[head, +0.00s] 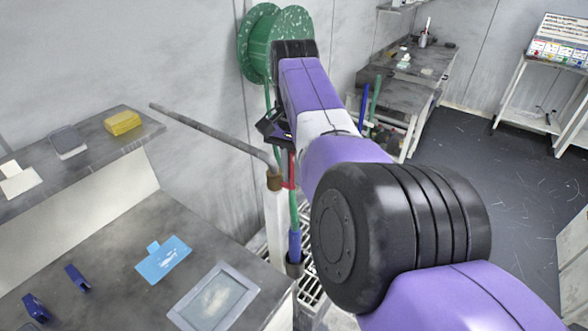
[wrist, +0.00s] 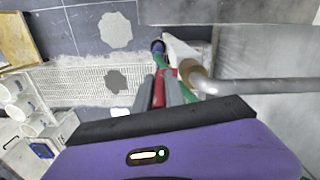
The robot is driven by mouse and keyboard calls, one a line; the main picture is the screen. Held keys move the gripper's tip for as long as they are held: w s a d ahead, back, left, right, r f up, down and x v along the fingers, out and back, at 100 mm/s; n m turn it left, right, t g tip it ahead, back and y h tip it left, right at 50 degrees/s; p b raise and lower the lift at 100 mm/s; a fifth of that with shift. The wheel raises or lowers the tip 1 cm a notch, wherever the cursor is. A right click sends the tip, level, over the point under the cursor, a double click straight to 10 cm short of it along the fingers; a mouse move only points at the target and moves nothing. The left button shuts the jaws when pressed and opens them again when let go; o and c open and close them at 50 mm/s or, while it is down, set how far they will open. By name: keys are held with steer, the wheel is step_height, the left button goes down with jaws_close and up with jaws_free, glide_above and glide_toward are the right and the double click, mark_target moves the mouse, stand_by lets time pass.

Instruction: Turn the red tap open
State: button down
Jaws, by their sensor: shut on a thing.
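The red tap (head: 291,170) is a thin red lever beside a brass fitting (head: 275,181) on top of a white post. In the wrist view the red lever (wrist: 159,92) stands between the two grey fingers of my gripper (wrist: 161,95), which are shut on it. The brass fitting (wrist: 201,82) is just right of the fingers there. In the head view my gripper (head: 284,142) reaches down to the lever from above, and its fingertips are mostly hidden by my arm.
A grey pipe (head: 205,132) runs from the fitting to the left. A green hose reel (head: 262,45) hangs on the wall behind my arm. A floor grating (wrist: 85,85) lies below. A workbench (head: 110,215) with a blue sponge cloth (head: 163,262) stands at left.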

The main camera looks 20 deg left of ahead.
steer(key=shift+f, duration=0.15)
stand_by(0.3)
steer(key=c, duration=1.4)
jaws_free()
steer(key=shift+w, duration=0.1)
steer(key=shift+r, duration=0.6)
step_height(320, 180, up, 6)
steer(key=shift+d+f+p, duration=0.1)
steer(key=shift+f+p, duration=0.15)
steer(key=shift+p, duration=0.45)
steer(key=shift+r+p, duration=0.6)
steer(key=shift+p, duration=0.1)
